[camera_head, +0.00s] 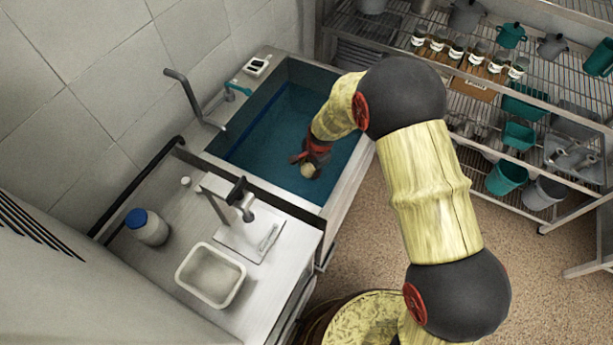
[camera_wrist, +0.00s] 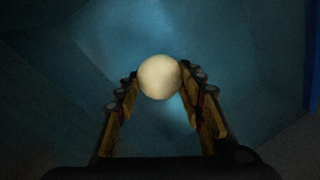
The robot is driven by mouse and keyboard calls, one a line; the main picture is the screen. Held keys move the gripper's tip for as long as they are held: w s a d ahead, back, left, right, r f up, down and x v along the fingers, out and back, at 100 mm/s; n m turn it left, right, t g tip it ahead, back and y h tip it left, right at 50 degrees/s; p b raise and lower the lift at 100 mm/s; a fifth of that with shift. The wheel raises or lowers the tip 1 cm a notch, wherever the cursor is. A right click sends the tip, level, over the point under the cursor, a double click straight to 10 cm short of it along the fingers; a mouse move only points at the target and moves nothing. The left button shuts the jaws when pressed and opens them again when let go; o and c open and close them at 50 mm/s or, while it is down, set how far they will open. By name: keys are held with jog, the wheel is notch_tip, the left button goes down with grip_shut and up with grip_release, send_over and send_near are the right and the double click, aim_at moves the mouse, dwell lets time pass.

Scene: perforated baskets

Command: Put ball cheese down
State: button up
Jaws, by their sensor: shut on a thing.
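The ball cheese (camera_head: 308,170) is a small pale round thing at the end of my arm in the head view. In the wrist view the ball cheese (camera_wrist: 160,77) sits between the tips of my gripper (camera_wrist: 162,88), which is shut on it. In the head view my gripper (camera_head: 312,158) reaches down over the blue-lined sink basin (camera_head: 262,140). The cheese appears to be above the basin's floor; the exact gap cannot be told. The basin's blue surface (camera_wrist: 90,60) fills most of the wrist view.
A dark rail (camera_head: 250,182) runs between counter and basin. Wire shelves (camera_head: 490,90) with pots and jars stand at right. Much of the basin is clear.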

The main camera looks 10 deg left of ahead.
jog(key=b, duration=0.7)
send_over(308, 195)
jog(key=s+d+x, duration=0.1)
jog(key=x, duration=0.7)
jog(key=f+b, duration=0.1)
jog(key=f, duration=0.2)
jog(key=f+b, duration=0.1)
jog(key=f, duration=0.3)
jog(key=s+d+f+b, duration=0.1)
jog(key=f, duration=0.2)
jog(key=shift+f+b, duration=0.25)
jog(key=shift+b, duration=0.1)
jog(key=shift+s, duration=0.1)
jog(key=shift+f, duration=0.2)
jog(key=o, duration=1.2)
jog(key=shift+c, duration=0.2)
jog(key=shift+r, duration=0.15)
jog(key=p+v, duration=0.4)
jog(key=v, duration=0.8)
